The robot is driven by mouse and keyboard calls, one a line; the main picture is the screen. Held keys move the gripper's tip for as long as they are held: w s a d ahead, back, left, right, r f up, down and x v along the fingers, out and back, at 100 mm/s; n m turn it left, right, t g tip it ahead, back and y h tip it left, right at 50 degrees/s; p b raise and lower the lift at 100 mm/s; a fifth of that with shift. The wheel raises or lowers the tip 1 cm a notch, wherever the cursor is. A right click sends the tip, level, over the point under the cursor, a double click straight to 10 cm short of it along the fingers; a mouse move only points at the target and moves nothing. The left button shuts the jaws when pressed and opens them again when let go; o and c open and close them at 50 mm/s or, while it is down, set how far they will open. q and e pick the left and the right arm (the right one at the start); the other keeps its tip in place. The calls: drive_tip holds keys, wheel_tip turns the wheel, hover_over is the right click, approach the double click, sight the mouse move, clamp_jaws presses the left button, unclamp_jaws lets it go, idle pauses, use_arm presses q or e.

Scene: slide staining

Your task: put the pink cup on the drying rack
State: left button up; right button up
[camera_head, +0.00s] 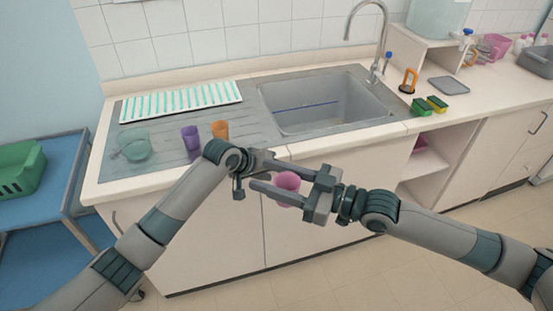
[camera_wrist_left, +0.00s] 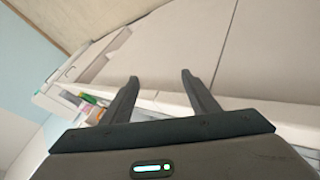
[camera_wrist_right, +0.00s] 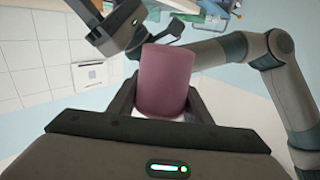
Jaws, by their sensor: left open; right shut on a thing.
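The pink cup (camera_head: 287,183) is held in the air in front of the cabinet fronts, below the counter edge. My right gripper (camera_head: 275,178) is shut on it; the cup (camera_wrist_right: 165,80) also shows between the fingers in the right wrist view. My left gripper (camera_head: 240,178) is close to the right one in the head view and partly hard to make out. In the left wrist view its fingers (camera_wrist_left: 160,80) are apart with nothing between them. A flat white and green striped piece (camera_head: 181,101), seemingly the drying rack, lies empty on the counter left of the sink.
A purple cup (camera_head: 190,138), an orange cup (camera_head: 220,131) and a greenish clear vessel (camera_head: 136,147) stand on the grooved drainboard before the rack. The sink (camera_head: 325,105) and tap (camera_head: 376,45) are to the right. Sponges (camera_head: 428,106) lie further right.

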use_arm(q)
drive_tip(key=s+d+r+m+g, duration=0.1)
drive_tip(key=s+d+r, duration=0.1)
drive_tip(key=r, duration=0.4)
drive_tip(key=s+d+r+m, duration=0.1)
drive_tip(key=s+d+r, duration=0.1)
drive_tip(key=r, duration=0.4)
wheel_tip(320, 180, up, 12)
drive_tip(key=r+m+g+y, duration=0.1)
drive_tip(key=m+y, duration=0.1)
drive_tip(key=m, duration=0.1)
hover_over(287, 184)
drive_tip(key=s+d, duration=0.1)
drive_tip(key=s+a+r+y, duration=0.1)
drive_tip(key=s+a+y, duration=0.1)
drive_tip(key=s+a, duration=0.2)
drive_tip(key=shift+s+r+t+y, duration=0.2)
drive_tip(key=shift+s+t+y, duration=0.15)
drive_tip(key=shift+s, duration=0.4)
drive_tip(key=shift+d+f, duration=0.1)
drive_tip(key=x, duration=1.1)
drive_tip(key=shift+w+d+f, duration=0.2)
drive_tip(key=shift+f, duration=0.1)
